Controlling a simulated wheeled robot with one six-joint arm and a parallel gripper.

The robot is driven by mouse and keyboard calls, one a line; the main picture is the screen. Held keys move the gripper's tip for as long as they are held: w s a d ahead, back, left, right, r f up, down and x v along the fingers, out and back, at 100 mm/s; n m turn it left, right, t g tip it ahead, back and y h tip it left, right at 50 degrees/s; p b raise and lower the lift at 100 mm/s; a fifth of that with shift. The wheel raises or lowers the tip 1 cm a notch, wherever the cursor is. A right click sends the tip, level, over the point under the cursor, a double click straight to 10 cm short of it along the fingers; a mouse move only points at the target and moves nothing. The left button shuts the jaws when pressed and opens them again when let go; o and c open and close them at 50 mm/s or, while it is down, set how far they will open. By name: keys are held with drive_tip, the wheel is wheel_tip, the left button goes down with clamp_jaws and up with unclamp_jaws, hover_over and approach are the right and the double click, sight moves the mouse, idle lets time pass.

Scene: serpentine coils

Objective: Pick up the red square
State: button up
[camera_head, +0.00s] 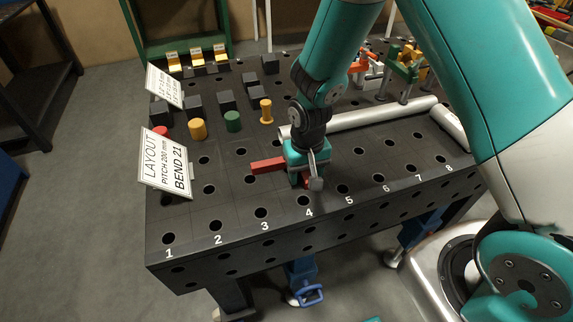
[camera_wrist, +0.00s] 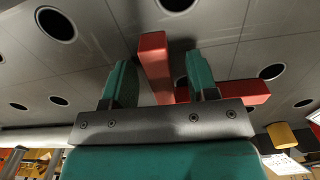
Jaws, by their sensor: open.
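The red square (camera_head: 267,165) is an L-shaped piece lying on the dark perforated table top, behind the number 4. In the head view its left arm shows and the rest is mostly hidden by my gripper (camera_head: 306,176). In the wrist view the red square (camera_wrist: 238,92) shows both arms. One arm shows between the two green fingers of my gripper (camera_wrist: 161,70); the other passes behind the right finger and out to the right. My gripper is open, with gaps on both sides of the arm. I cannot tell whether the fingertips touch the table.
The table (camera_head: 225,215) has rows of holes. A light pipe (camera_head: 370,115) lies just behind my gripper. Yellow (camera_head: 197,129), green (camera_head: 233,121) and red (camera_head: 160,131) cylinders, a yellow spool (camera_head: 266,111) and dark blocks stand back left. A layout sign (camera_head: 165,163) stands left. The front is clear.

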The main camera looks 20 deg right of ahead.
clamp_jaws()
idle(0.4)
